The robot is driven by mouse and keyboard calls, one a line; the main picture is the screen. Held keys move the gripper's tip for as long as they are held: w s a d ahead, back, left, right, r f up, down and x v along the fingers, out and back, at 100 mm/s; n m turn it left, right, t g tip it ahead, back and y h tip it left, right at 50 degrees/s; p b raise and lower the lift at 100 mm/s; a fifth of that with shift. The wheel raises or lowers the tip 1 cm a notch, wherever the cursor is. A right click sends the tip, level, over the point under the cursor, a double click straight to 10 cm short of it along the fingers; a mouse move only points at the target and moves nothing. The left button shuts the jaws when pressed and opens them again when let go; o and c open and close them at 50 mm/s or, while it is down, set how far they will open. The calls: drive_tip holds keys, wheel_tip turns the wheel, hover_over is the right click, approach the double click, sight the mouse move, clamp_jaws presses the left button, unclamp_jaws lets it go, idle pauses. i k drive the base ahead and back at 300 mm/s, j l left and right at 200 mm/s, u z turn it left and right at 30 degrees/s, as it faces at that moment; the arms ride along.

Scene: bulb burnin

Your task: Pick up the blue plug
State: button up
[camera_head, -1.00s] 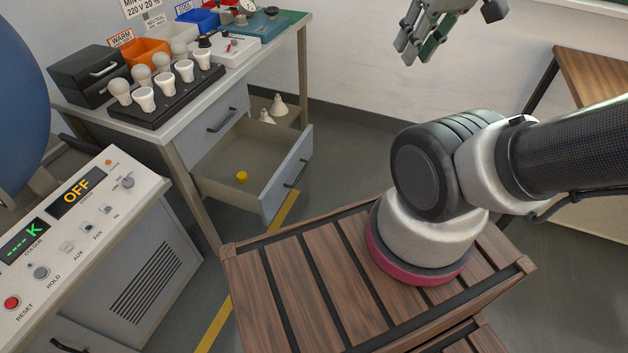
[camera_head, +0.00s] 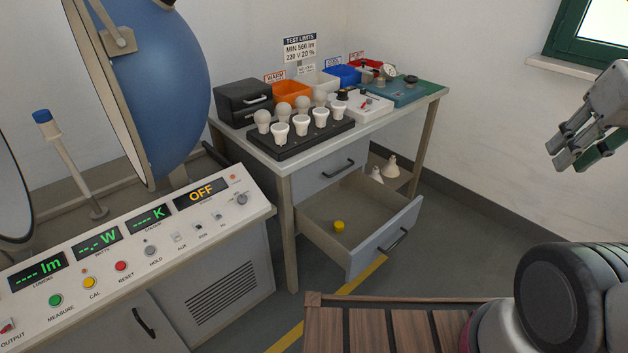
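A blue cap (camera_head: 42,116) sits on top of a slanting white post at the left, beside the big blue sphere. It is the only small blue plug-like piece I see, and I cannot be sure that it is the blue plug. My gripper (camera_head: 568,158) hangs in the air at the right edge, far from the cap, with its fingers pointing down and left. Nothing shows between its fingers, but their gap is not clear from this angle.
An open blue sphere (camera_head: 183,85) stands behind the control console (camera_head: 160,262). A workbench (camera_head: 300,163) carries a black bulb rack (camera_head: 318,138), bins and instruments. Its lower drawer (camera_head: 384,240) is pulled out and holds a yellow piece (camera_head: 339,226). Floor shows right of the drawer.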

sight(42, 116)
drive_tip(key=u, duration=1.8)
drive_tip(key=i+j+z, duration=0.3)
drive_tip(key=i+j, duration=0.6)
drive_tip(key=i, duration=0.4)
